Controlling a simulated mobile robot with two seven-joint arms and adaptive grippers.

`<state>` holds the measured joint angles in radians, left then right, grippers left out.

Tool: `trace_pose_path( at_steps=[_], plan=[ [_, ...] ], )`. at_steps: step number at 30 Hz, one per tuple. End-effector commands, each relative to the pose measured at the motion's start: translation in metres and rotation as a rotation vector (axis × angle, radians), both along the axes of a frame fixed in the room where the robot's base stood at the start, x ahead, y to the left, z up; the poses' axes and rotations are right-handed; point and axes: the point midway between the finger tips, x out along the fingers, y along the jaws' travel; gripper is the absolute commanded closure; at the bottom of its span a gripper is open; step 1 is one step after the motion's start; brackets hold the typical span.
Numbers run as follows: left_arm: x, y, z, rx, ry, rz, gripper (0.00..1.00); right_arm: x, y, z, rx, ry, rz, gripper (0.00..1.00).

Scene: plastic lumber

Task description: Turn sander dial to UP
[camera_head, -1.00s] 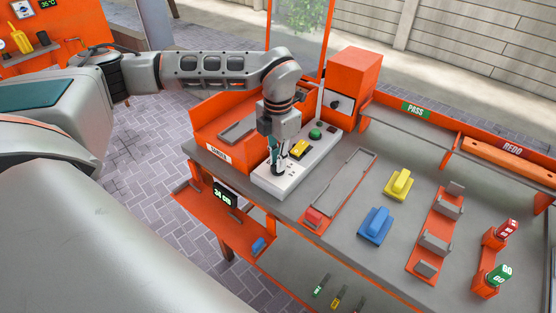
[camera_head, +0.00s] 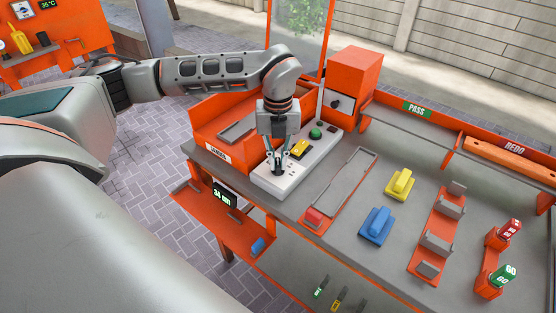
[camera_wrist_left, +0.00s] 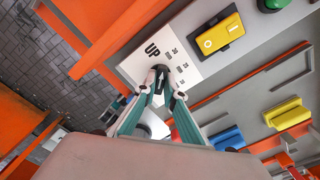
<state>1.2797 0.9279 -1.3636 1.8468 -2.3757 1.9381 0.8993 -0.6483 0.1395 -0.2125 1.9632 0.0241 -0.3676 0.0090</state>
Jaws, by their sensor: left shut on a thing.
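The sander's white control panel (camera_head: 262,180) stands on the grey bench beside the orange sander housing labelled SANDER (camera_head: 217,153). My left gripper (camera_head: 279,167) points down at the panel's near end, its fingers shut on the small black dial. In the left wrist view the dial (camera_wrist_left: 160,75) sits between the fingertips (camera_wrist_left: 162,90), just beside the printed UP label (camera_wrist_left: 152,50). Other small printed marks lie to its right. The fingers partly cover the dial, and I cannot tell exactly where its pointer stands. My right gripper is out of view.
A yellow switch (camera_head: 300,149) and a green button (camera_head: 316,133) sit farther along the panel. A grey tray (camera_head: 345,185), a blue block (camera_head: 375,226) and a yellow block (camera_head: 399,184) lie to the right.

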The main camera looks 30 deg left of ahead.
Motion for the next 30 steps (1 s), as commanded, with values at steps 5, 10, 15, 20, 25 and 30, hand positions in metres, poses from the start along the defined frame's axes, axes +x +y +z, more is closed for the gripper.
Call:
trace_pose_path(
  at_steps=[5,10,15,20,25,30],
  plan=[
    [0.0004,-0.0001,0.0000,0.000,-0.001,0.159,1.00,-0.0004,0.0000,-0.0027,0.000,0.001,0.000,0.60],
    [0.0005,-0.0001,0.0001,-0.001,-0.001,0.294,1.00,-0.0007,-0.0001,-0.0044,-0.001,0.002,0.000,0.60],
    [0.0003,0.0001,0.0000,0.000,-0.001,0.399,1.00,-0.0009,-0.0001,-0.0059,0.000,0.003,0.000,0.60],
    [0.0004,0.0002,0.0004,0.000,-0.001,0.465,1.00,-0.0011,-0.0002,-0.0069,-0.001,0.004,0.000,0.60],
    [0.0007,0.0001,0.0007,-0.001,-0.002,0.503,1.00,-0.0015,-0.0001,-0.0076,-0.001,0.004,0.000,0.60],
    [0.0007,0.0002,0.0009,-0.001,-0.002,0.514,1.00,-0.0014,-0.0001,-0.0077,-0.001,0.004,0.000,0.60]
  ],
)
